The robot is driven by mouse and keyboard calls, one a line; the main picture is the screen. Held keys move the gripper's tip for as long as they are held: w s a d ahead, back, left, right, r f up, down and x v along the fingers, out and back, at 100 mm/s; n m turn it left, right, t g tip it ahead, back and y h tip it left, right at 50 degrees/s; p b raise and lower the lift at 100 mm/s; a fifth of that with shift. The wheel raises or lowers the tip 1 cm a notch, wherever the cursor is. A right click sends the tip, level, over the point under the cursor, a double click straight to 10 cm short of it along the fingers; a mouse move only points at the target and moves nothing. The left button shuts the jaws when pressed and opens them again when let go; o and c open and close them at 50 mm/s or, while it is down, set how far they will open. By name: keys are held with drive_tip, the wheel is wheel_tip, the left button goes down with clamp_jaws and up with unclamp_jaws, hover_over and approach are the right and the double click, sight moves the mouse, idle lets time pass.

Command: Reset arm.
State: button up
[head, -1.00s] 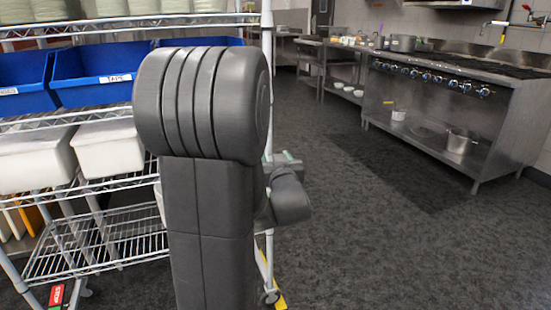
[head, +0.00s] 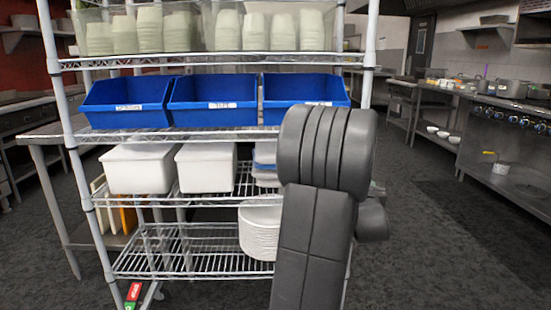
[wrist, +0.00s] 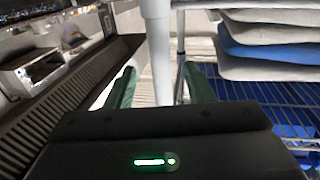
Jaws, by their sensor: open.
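My gripper (wrist: 160,82) shows in the wrist view with its two green fingers apart. A white upright post of the wire rack (wrist: 160,50) stands in line with the gap between them. I cannot tell how far it is from the fingers, and I see nothing held. In the head view my raised arm (head: 325,150) stands in front of the rack's right side and hides the gripper.
A stove (head: 510,140) stands at the right. Dark floor (head: 430,240) is clear between rack and stove.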

drive_tip(key=shift+w+d, duration=0.2)
drive_tip(key=shift+w, duration=0.9)
drive_tip(key=shift+w+d, duration=0.15)
drive_tip(key=shift+w, duration=0.95)
